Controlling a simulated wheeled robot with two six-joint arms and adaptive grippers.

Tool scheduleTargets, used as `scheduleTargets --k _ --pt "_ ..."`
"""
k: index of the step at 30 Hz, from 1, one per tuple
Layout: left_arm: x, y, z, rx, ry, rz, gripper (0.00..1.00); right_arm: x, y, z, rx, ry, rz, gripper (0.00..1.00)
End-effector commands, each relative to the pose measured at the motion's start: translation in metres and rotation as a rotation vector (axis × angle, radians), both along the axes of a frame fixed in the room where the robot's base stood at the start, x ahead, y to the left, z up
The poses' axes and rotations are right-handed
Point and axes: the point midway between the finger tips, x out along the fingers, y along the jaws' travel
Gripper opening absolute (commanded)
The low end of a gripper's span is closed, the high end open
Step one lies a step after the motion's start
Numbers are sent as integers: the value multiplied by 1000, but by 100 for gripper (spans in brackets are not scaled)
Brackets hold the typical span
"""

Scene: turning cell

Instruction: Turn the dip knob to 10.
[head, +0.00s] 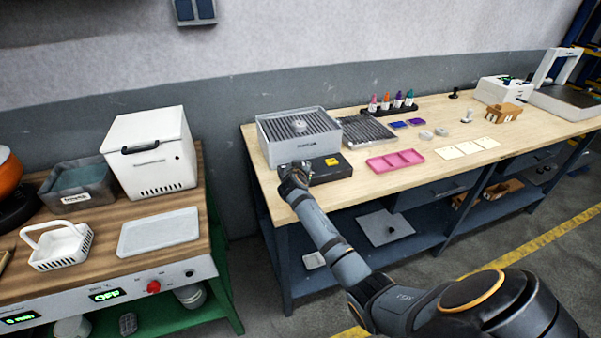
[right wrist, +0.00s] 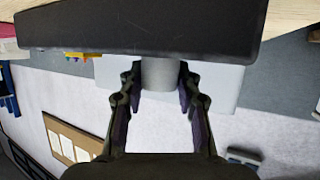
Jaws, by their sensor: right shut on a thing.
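A black control box (head: 331,169) with a small yellow display (head: 334,161) sits at the front left of the wooden bench; the display is too small to read. My right gripper (head: 293,178) is at the box's front left. In the right wrist view, my right gripper (right wrist: 158,80) is shut on a grey round knob (right wrist: 159,73), one finger on each side. The knob stands out from the dark box (right wrist: 140,28). Its marks and setting do not show. In the head view my gripper hides the knob. My left gripper is not in view.
A grey ribbed-top unit (head: 299,153) stands directly behind the control box. A pink tray (head: 394,161) lies to its right. A separate bench at left has a panel with a red knob (head: 153,287) and green displays. The floor between the benches is clear.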

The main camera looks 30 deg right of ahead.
Motion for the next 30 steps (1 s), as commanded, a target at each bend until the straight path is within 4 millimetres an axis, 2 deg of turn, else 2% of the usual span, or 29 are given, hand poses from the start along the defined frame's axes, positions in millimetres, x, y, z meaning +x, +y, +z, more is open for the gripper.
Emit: scheduleTargets --k 4,17,18,21,23,30 --pt "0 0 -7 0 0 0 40 -1 0 -3 2 5 -25 1" --pt "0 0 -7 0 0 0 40 -1 0 -2 1 7 -32 2" --pt "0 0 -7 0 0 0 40 -1 0 -2 1 7 -32 36" --pt "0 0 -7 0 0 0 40 -1 0 -2 1 6 -33 49" --pt "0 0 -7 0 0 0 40 -1 0 -2 1 5 -32 57" --pt "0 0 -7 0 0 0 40 0 0 -1 1 4 -32 57"
